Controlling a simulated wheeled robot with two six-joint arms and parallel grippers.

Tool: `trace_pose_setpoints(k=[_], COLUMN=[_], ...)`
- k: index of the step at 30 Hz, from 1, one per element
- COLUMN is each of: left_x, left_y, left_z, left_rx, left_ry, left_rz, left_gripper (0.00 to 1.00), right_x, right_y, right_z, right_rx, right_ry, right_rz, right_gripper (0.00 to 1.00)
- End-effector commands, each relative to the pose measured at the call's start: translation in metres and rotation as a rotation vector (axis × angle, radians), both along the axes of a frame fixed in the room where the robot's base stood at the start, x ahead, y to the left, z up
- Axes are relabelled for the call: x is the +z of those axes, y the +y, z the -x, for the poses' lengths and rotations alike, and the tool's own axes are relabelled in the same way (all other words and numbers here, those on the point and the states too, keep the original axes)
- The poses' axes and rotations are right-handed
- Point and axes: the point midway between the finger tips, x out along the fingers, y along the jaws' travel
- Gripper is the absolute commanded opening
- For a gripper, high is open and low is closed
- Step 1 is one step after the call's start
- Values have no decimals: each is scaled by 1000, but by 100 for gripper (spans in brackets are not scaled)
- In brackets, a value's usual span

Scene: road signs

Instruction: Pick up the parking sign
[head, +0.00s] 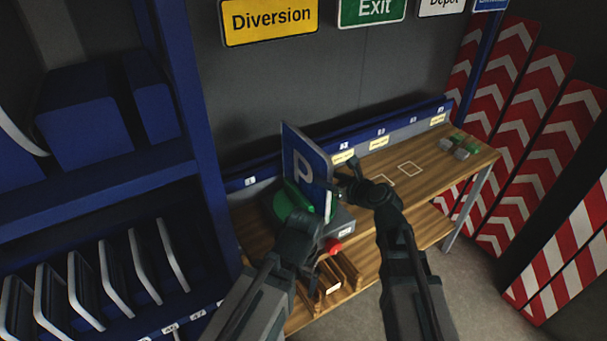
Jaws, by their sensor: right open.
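The blue parking sign (304,160), with a white P, stands upright and slightly tilted at the left end of the wooden workbench (440,165). A green object (290,204) is at its lower left, against or in front of it. My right gripper (349,183) is open beside the sign's right edge; I cannot tell whether it touches. My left gripper (305,218) is just below the sign, in front of its lower part. Its fingers are dark and I cannot make out their gap. The sign's foot is partly hidden by my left arm.
A grey box with a red knob (333,246) sits under the sign. Small grey and green blocks (459,147) lie at the bench's right end. A blue rack (100,260) stands left, and red-white chevron boards (540,150) lean right. The bench's middle is mostly clear.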

Motion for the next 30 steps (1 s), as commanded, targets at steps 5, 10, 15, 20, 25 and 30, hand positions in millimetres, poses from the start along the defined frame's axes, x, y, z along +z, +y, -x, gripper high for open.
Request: trace_pose_setpoints(k=[5,10,15,20,25,30], left_x=[-12,-14,-13,-13,-13,-13], left_y=[0,0,0,0,0,0], left_z=[0,0,0,0,0,0], left_rx=[0,1,1,1,1,1], left_ry=[0,0,0,0,0,0], left_rz=[0,0,0,0,0,0], left_gripper=[95,95,95,95,95,95], right_x=[-13,-14,-13,-13,-13,-13], right_y=[14,17,17,17,17,17], right_z=[-20,-23,-23,-23,-23,-23], right_rx=[-3,-5,-7,-7,-7,-7], right_ry=[0,0,0,0,0,0], right_rz=[0,0,0,0,0,0], right_gripper=[55,55,48,19,0,0])
